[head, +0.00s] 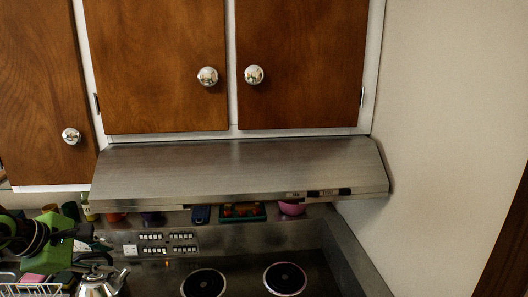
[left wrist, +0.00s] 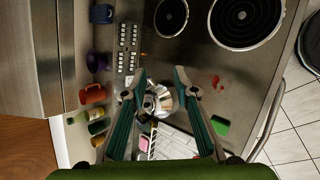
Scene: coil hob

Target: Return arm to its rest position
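My left gripper (head: 84,232), green with dark parts, is at the left edge of the head view, above the counter and just left of the hood's lower corner. In the left wrist view its two teal fingers (left wrist: 160,73) are spread apart with nothing held between them. A shiny metal kettle (left wrist: 160,101) shows between and beyond the fingers on the counter. The kettle (head: 98,284) also shows at the bottom left of the head view, below the gripper. My right gripper is in neither view.
A steel range hood (head: 235,170) overhangs the hob, under wooden cabinets (head: 160,60). The coil burners (head: 286,278) are bare. An orange mug (left wrist: 92,94), a purple mug (left wrist: 97,61) and bottles (left wrist: 97,127) line the back. A white dish rack (head: 30,289) is at left.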

